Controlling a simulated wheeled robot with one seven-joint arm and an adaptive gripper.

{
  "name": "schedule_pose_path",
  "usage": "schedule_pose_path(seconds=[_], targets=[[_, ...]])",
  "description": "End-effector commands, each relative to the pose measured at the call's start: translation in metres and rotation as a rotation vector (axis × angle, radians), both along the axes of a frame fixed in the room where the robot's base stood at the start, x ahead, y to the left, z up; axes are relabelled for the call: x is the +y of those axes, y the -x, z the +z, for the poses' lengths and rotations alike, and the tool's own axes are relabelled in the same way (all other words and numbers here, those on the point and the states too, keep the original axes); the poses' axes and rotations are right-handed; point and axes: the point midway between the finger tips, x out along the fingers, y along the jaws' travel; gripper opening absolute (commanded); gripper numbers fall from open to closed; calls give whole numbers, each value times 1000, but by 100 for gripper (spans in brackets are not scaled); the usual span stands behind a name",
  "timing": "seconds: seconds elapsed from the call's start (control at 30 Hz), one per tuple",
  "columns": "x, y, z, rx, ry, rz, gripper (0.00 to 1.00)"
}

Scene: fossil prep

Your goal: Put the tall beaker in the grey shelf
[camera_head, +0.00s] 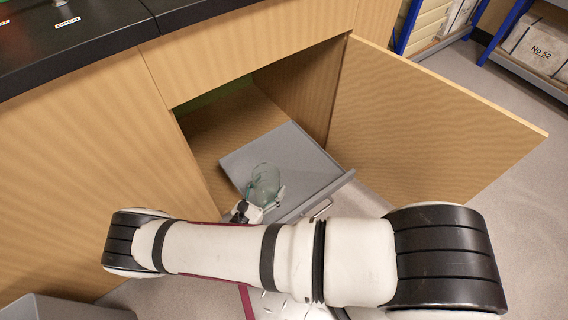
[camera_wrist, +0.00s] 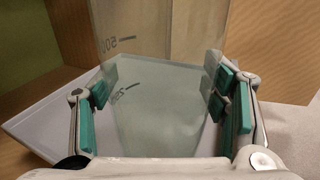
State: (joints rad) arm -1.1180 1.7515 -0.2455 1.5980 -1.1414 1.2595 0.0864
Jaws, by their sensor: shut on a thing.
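The tall beaker (camera_head: 264,184) is clear glass with a greenish tint. In the wrist view the beaker (camera_wrist: 160,95) stands between the green finger pads, and its volume marks show. My gripper (camera_head: 262,203) is shut on the beaker; the gripper (camera_wrist: 165,110) also shows in the wrist view. The grey shelf (camera_head: 287,150) is a pulled-out tray inside an open wooden cabinet, with a raised front and a handle. The beaker appears over the front part of the shelf. I cannot tell whether its base touches the shelf.
The cabinet door (camera_head: 430,125) stands wide open on the right. The wooden cabinet front (camera_head: 90,170) is on the left, under a black worktop (camera_head: 80,45). The back part of the shelf is bare. A blue-framed rack (camera_head: 520,55) stands at the upper right.

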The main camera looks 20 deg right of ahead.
Motion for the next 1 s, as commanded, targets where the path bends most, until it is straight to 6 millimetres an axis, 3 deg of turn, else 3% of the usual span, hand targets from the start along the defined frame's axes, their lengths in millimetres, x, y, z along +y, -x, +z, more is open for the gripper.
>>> schedule_pose_path(seconds=[0.17,0.6,1.0], targets=[[-14,-21,-4,-8,6,14,36],[-72,-103,-15,-6,4,11,36],[-91,-132,-17,-5,3,12,36]])
